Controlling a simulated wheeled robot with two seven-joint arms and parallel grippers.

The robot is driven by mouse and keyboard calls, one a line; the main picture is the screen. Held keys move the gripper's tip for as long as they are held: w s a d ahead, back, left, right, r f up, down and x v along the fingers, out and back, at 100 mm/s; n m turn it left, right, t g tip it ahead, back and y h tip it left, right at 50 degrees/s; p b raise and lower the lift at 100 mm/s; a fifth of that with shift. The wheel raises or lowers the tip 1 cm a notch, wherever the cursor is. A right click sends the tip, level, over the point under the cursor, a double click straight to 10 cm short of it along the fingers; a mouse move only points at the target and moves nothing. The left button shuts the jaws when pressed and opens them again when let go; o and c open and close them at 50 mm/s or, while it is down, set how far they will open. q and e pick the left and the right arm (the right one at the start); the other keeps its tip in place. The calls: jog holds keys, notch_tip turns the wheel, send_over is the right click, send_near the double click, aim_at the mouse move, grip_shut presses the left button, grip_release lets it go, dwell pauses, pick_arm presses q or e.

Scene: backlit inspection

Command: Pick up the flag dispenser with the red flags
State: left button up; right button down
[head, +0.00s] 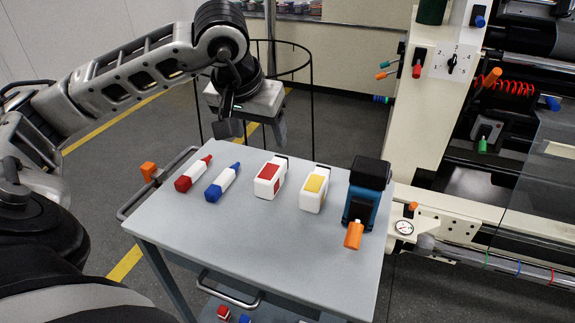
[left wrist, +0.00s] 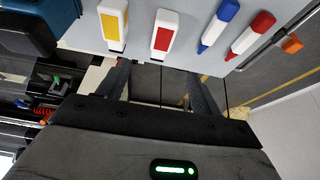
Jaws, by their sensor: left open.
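The red flag dispenser (head: 270,178), a white block with a red label, lies on the grey cart top, near the middle of the far half. In the left wrist view the red flag dispenser (left wrist: 164,34) shows beyond the fingers, apart from them. The similar yellow flag dispenser (head: 314,190) lies just to its right in the head view. My left gripper (head: 253,128) is open and empty, above and behind the cart's far edge. Its two fingers (left wrist: 161,88) show spread in the left wrist view. My right gripper is not in view.
A red marker (head: 194,174) and a blue marker (head: 223,183) lie left of the dispensers. A black-and-blue device with an orange tip (head: 365,195) stands at the right. The near part of the cart top (head: 255,245) is clear. A machine (head: 445,115) stands right.

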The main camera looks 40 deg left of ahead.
pick_arm(q)
send_near(270, 170)
jog(key=x, duration=0.5)
jog(key=shift+d+f, duration=0.15)
jog(key=shift+f, duration=0.05)
jog(key=shift+p+x, duration=0.6)
jog(key=shift+x, duration=2.45)
jog(key=shift+r, duration=0.1)
jog(key=c, duration=1.1)
